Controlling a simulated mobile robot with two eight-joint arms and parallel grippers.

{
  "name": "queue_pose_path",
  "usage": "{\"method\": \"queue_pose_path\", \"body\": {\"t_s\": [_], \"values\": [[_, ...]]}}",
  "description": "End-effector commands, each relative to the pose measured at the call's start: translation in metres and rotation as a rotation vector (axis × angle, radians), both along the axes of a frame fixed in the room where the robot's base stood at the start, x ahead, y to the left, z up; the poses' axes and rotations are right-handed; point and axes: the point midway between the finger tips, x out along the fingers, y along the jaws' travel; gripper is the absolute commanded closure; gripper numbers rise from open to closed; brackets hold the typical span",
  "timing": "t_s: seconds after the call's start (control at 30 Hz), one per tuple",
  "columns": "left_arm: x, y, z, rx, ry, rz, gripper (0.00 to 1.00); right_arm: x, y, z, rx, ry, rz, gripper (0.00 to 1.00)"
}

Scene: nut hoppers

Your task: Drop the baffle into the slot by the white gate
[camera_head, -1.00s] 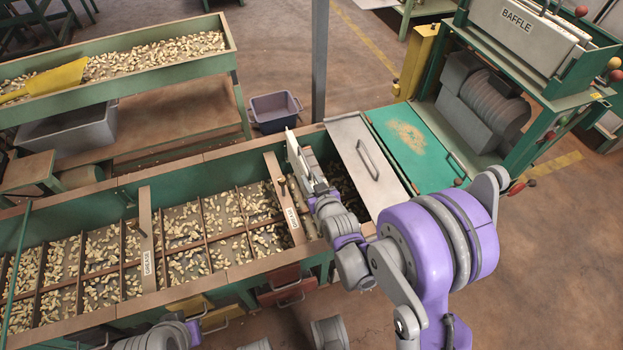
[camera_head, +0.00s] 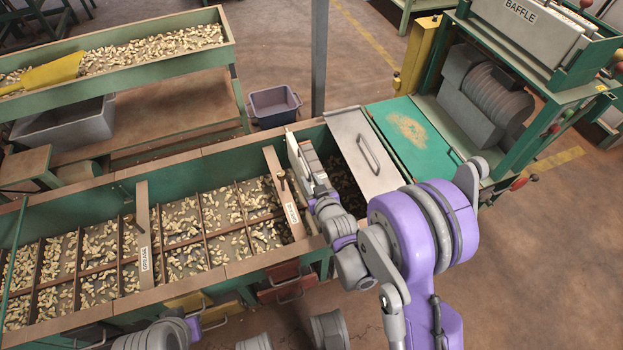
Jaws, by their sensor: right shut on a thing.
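My right gripper (camera_head: 306,163) is over the right part of the long green trough (camera_head: 215,160), between a brown labelled board and a grey metal cover. It is shut on a thin pale plate (camera_head: 292,146), seen nearly edge-on and upright; I take this to be the baffle. The gripper and wrist hide most of it. Its lower edge and any slot under it cannot be made out. No clearly white gate can be picked out; the grey cover (camera_head: 352,135) with a handle lies just right of the gripper. My left gripper is not in view; only arm parts show at the bottom.
The trough has several divided cells of nuts. Brown labelled boards (camera_head: 269,160) (camera_head: 142,205) cross it. A rack marked BAFFLE (camera_head: 545,50) stands at the upper right, behind a green panel (camera_head: 385,118). A grey bin (camera_head: 274,104) sits behind the trough.

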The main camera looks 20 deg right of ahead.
Motion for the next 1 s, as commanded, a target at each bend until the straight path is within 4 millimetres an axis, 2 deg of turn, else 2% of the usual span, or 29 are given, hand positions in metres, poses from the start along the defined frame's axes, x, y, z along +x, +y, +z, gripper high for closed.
{"method": "queue_pose_path", "body": {"t_s": [0.53, 0.57, 0.7, 0.73, 1.0], "values": [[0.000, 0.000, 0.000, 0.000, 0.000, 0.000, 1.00, 0.000, 0.000, -0.020, 0.000, -0.002, 0.000, 1.00], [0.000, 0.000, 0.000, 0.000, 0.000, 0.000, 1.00, 0.000, 0.000, -0.019, 0.000, -0.003, 0.000, 0.65], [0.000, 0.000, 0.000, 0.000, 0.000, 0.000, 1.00, 0.000, 0.000, -0.019, 0.000, -0.002, 0.000, 0.40], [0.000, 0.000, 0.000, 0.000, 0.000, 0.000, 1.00, 0.000, 0.000, -0.019, 0.000, -0.001, 0.000, 0.36], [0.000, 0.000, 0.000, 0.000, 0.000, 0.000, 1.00, 0.000, 0.000, -0.020, 0.000, 0.002, 0.000, 0.36]]}}
